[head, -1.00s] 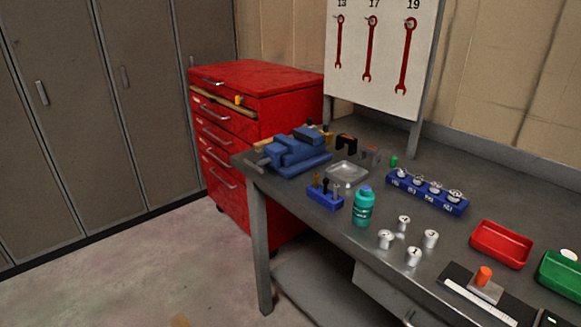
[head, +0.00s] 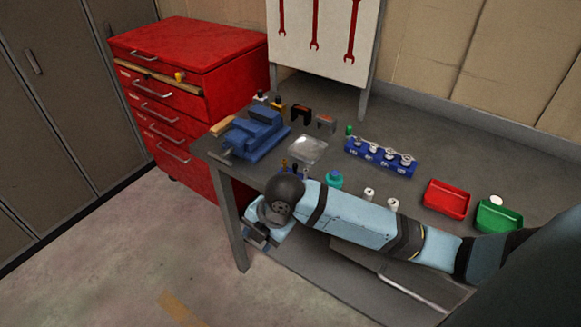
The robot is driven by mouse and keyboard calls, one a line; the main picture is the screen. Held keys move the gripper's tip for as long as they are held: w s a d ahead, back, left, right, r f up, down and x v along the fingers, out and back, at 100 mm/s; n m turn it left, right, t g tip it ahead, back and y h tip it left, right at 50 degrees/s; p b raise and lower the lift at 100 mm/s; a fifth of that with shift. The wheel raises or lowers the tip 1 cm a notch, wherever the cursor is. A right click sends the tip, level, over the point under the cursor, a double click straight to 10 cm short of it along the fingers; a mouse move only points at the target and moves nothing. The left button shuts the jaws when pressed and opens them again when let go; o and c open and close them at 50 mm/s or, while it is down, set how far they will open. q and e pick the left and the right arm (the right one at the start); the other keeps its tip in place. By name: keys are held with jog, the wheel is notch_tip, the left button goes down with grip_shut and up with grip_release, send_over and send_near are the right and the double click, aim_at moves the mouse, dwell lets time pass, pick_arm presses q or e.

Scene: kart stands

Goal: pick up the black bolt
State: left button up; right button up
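A small blue block (head: 284,173) stands near the front edge of the bench, and the tops of a few small bolts show in it. A dark one, which looks like the black bolt (head: 294,169), is in the middle. My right arm covers the block's lower part. The arm comes in from the right and bends down at the bench's front edge. My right gripper (head: 254,238) is at its end, in front of and below the block, apart from the bolts. Its fingers are too unclear to tell their opening. My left gripper is out of view.
A blue vise (head: 254,137) is left of the block, with a clear tray (head: 307,150) behind. A teal bottle (head: 334,180) and white cylinders (head: 369,194) stand close behind my forearm. A blue rack (head: 381,158), red bin (head: 446,199) and green bin (head: 497,216) are further right.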

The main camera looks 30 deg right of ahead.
jog(key=w+d+r+n+g+h+p, duration=0.1)
jog(key=w+d+r+n+h, duration=0.1)
jog(key=w+d+r+n, duration=0.5)
jog(key=n+g+h+p, duration=0.1)
jog(key=n+g, duration=0.1)
jog(key=n, duration=0.3)
send_near(295, 165)
notch_tip(295, 165, down, 10)
jog(key=shift+s+a+f+p, duration=0.1)
jog(key=shift+a+f+p, duration=0.05)
jog(key=shift+p, duration=0.3)
grip_shut()
